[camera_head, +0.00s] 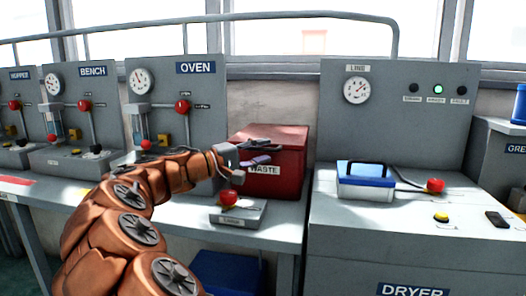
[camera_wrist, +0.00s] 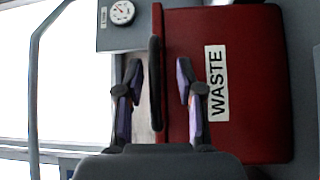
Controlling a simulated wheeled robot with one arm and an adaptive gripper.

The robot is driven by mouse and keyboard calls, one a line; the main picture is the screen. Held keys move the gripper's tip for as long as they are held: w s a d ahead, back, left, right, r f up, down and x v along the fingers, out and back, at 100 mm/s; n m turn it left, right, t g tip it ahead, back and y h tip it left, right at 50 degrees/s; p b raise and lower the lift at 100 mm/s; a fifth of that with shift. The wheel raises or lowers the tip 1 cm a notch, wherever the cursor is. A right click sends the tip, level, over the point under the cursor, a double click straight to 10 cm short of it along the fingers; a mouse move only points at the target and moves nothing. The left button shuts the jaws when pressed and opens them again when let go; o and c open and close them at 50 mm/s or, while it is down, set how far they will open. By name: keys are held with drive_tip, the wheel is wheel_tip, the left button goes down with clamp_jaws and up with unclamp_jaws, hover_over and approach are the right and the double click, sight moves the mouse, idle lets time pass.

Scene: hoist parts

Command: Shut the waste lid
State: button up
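The red waste bin (camera_head: 285,165) stands at the right end of the bench, with a white WASTE label on its front. Its red lid (camera_head: 290,133) forms the top; I see no clear gap beneath it, but my gripper covers part of the edge. My gripper (camera_head: 264,151) is at the bin's upper front, fingers pointing right. In the wrist view, the bin front (camera_wrist: 259,80) fills the right. My gripper (camera_wrist: 158,68) is open there, with a dark handle-like bar (camera_wrist: 155,90) between its fingers and space on both sides.
A small grey box with a red knob (camera_head: 229,198) sits below my gripper. The OVEN panel (camera_head: 205,95) is behind and left. The dryer (camera_head: 400,240) stands right, with a blue-lidded box (camera_head: 367,180) on top. A rail (camera_head: 300,15) runs above.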

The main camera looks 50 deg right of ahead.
drive_tip(key=v, duration=1.1)
drive_tip(key=shift+w+a, duration=0.15)
drive_tip(key=shift+a, duration=0.05)
drive_tip(key=shift+s+r+p, duration=0.3)
drive_tip(key=shift+p, duration=0.05)
drive_tip(key=s+a+r+t+y+p, duration=0.25)
drive_tip(key=s+y+p, duration=0.45)
drive_tip(key=s+p, duration=0.55)
drive_tip(key=s+a+n+t+y+p, duration=0.1)
drive_tip(key=s+a+n+y+p, duration=0.1)
drive_tip(key=s+a+y+p, duration=0.3)
drive_tip(key=s+a+n+t+y+p, duration=0.1)
drive_tip(key=s+a+y+p, duration=0.4)
drive_tip(key=a+p, duration=0.8)
drive_tip(key=s+a+n, duration=0.1)
drive_tip(key=a, duration=0.6)
drive_tip(key=shift+a+f+n+p, duration=0.15)
drive_tip(key=shift+a+n+p, duration=0.15)
drive_tip(key=shift+n+p, duration=0.1)
drive_tip(key=shift+s, duration=0.15)
